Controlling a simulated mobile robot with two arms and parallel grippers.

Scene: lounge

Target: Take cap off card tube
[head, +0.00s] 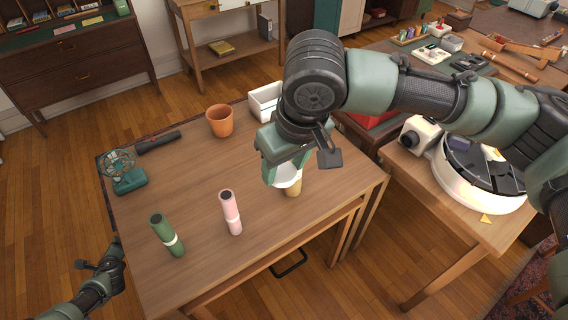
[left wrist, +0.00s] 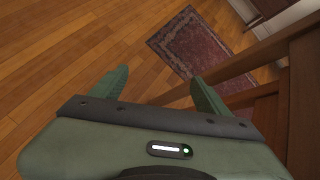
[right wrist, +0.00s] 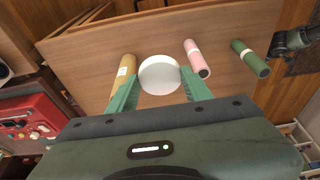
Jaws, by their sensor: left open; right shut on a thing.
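A round white cap (right wrist: 159,75) sits between the fingers of my right gripper (right wrist: 157,92). In the head view, the white piece (head: 288,177) shows just below the right gripper (head: 283,172), which is shut on it. A tan tube (right wrist: 123,72) with a pale label is just left of the cap in the right wrist view, partly behind a finger. Part of the tan tube (head: 293,190) shows below the cap in the head view. I cannot tell whether cap and tube touch. My left gripper (left wrist: 158,85) is open and empty, over the floor off the table's left side.
A pink tube (head: 231,213) and a green tube (head: 167,235) stand on the wooden table (head: 200,180). A terracotta pot (head: 220,121), a green fan (head: 125,173), a dark cylinder (head: 158,142) and a white container (head: 264,102) are farther back. The table's middle is clear.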

